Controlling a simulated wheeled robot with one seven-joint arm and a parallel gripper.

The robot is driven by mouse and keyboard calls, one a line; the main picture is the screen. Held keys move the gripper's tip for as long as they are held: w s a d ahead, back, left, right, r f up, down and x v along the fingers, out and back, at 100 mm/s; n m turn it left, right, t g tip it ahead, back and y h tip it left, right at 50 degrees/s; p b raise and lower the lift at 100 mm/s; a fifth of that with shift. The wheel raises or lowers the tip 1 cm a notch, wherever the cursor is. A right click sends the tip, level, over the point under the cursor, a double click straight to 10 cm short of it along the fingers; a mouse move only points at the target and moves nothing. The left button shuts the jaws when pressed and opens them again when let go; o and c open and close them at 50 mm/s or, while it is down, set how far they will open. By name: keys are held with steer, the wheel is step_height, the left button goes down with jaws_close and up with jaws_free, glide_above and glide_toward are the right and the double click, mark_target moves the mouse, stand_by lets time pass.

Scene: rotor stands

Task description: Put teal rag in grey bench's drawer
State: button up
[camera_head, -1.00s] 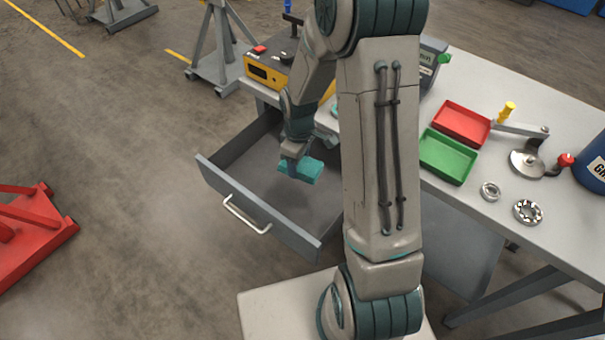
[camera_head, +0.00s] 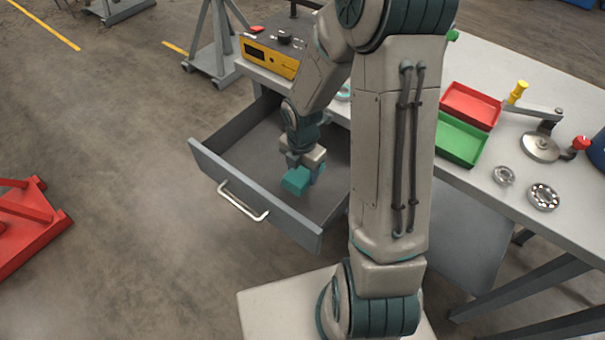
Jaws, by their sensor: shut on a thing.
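The teal rag (camera_head: 296,181) is a small teal block-like bundle, in the head view inside the outline of the open drawer. My gripper (camera_head: 304,172) points down and is shut on the rag. The grey bench's drawer (camera_head: 255,205) is pulled well out, with a white bar handle (camera_head: 243,201) on its front. The rag is low in the drawer, near its front wall; I cannot tell whether it touches the drawer floor. The grey bench (camera_head: 480,190) stands to the right, partly hidden by my arm.
On the bench top are a yellow and black device (camera_head: 270,55), a red tray (camera_head: 470,104), a green tray (camera_head: 460,140), metal bearings (camera_head: 543,197) and a yellow-handled tool (camera_head: 517,92). A red stand (camera_head: 30,225) is on the floor at left. The drawer floor around the rag looks clear.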

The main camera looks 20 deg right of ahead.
steer(key=shift+f+b, duration=0.3)
steer(key=shift+f, duration=3.1)
steer(key=shift+f, duration=0.2)
steer(key=o, duration=0.9)
steer(key=shift+o, duration=0.2)
